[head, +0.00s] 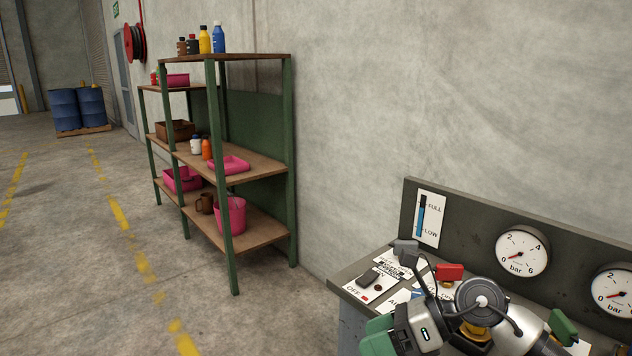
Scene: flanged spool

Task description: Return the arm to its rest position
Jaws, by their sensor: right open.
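My right gripper (470,328) is at the bottom right, low in front of a control panel (392,222). It is open, with green parts showing on both sides of its pale and grey body. I see nothing held in it, though the body hides part of the space between the fingers and part of the panel top. My left gripper is not in view.
The panel carries round gauges (522,253), a level indicator (429,218), a red knob (449,271) and a dark switch (368,278) close to my right gripper. A green shelf rack (288,160) with bottles and pink bins stands left. The floor (75,260) at left is clear.

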